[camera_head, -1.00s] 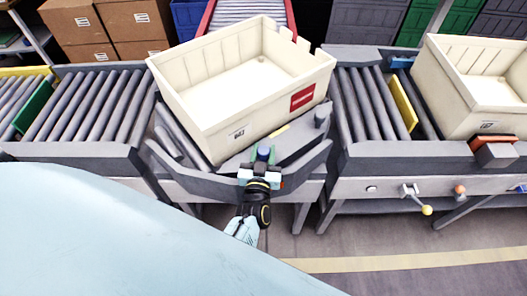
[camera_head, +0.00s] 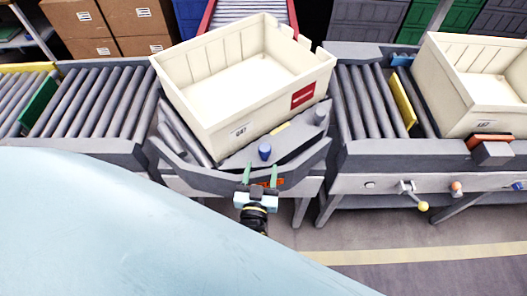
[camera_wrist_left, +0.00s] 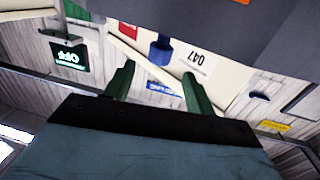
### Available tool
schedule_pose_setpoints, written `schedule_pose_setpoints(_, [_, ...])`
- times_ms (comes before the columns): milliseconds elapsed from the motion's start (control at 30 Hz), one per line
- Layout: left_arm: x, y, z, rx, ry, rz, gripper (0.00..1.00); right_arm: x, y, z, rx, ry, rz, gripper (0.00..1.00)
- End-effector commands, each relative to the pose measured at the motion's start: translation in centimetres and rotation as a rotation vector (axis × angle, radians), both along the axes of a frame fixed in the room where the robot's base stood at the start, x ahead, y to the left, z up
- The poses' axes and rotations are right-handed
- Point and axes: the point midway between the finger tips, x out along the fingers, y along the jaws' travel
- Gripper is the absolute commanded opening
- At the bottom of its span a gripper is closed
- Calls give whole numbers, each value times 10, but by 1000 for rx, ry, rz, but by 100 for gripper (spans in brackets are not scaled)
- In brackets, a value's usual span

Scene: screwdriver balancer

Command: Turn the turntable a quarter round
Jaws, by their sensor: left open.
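The turntable (camera_head: 296,150) sits between two roller conveyors, turned at an angle to both. A cream crate (camera_head: 205,112) marked 047 with a red label rests on it, at the same slant. A blue knob (camera_head: 265,152) stands up on the turntable's near edge. My left gripper (camera_head: 260,172) is open and empty just on the near side of the knob, apart from it. In the left wrist view, the blue knob (camera_wrist_left: 160,48) lies ahead, beyond the two green fingers (camera_wrist_left: 160,85).
Roller conveyors lie on the left (camera_head: 88,105) and right (camera_head: 360,105). Another cream crate (camera_head: 447,75) sits at the far right, near a yellow plate (camera_head: 403,103). A lever with a yellow ball (camera_head: 423,206) juts from the right conveyor's front. A red-framed conveyor (camera_head: 248,10) leads away behind.

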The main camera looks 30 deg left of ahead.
Motion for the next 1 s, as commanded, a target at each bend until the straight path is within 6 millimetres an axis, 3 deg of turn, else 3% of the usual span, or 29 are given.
schedule_pose_setpoints(100, [-24, -9, 1, 0, 2, 0, 55, 0, 0, 8, 0, 1, 0, 36])
schedule_pose_setpoints(300, [-47, -17, 0, -1, 0, 0, 55, 0, 0, 12, 0, 1, 0, 36])
schedule_pose_setpoints(667, [-52, -19, 0, -1, -1, 0, 55, -1, 0, 12, 0, 1, 0, 36])
schedule_pose_setpoints(767, [-48, -20, 4, 6, -15, -9, 43, -1, 0, 11, 0, 1, 0, 36])
schedule_pose_setpoints(867, [-22, -30, 28, 51, -105, -70, 30, -1, 0, 9, 0, 1, 0, 36])
schedule_pose_setpoints(967, [24, -59, 86, 156, -314, -212, 17, -1, 0, 5, 0, 1, 0, 36])
schedule_pose_setpoints(1000, [42, -78, 119, 217, -431, -294, 12, -1, 0, 2, 0, 1, 0, 36])
